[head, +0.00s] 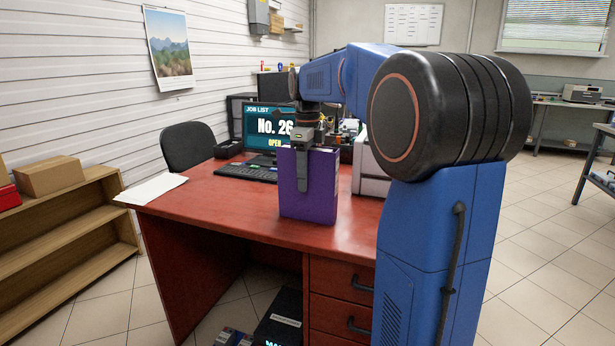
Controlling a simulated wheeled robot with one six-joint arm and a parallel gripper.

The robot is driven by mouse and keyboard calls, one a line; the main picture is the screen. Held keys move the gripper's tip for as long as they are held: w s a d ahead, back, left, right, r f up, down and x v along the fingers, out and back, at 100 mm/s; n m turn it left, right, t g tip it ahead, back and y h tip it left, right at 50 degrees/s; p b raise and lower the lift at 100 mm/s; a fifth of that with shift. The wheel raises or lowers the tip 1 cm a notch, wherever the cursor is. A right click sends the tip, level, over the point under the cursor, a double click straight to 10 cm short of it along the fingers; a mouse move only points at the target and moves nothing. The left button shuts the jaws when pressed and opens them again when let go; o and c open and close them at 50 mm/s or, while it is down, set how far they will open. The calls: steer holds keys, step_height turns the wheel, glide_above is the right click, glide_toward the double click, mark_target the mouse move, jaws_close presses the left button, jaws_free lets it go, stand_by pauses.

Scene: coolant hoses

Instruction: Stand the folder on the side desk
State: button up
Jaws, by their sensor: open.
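A purple folder (322,187) stands upright on the red-brown desk (228,210), near its front edge. My gripper (302,180) is right at the folder's top, pointing down. One dark finger shows in front of the folder's left part; the other finger is hidden. My gripper is open, and I cannot tell whether its fingers touch the folder. My blue arm covers the right part of the desk.
A monitor (270,128) and a keyboard (247,171) sit behind the folder. White papers (150,189) lie at the desk's left corner. A black chair (188,146) is behind the desk. A wooden shelf (75,240) stands at left.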

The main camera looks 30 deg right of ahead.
step_height(320, 180, up, 12)
steer(key=shift+r, duration=0.1)
stand_by(0.5)
stand_by(0.5)
